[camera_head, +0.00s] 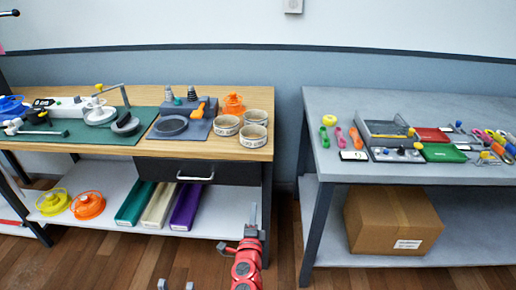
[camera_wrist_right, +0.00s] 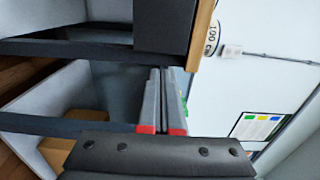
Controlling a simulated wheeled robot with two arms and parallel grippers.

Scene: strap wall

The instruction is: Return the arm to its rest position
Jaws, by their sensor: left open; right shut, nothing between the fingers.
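My left gripper (camera_head: 176,286) shows only as two grey fingertips, apart and empty, at the bottom edge of the head view. The rest of the left arm is out of view.
The grey table (camera_head: 330,95) at right holds tools and trays, with a cardboard box (camera_head: 385,222) beneath. The floor between them is clear.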

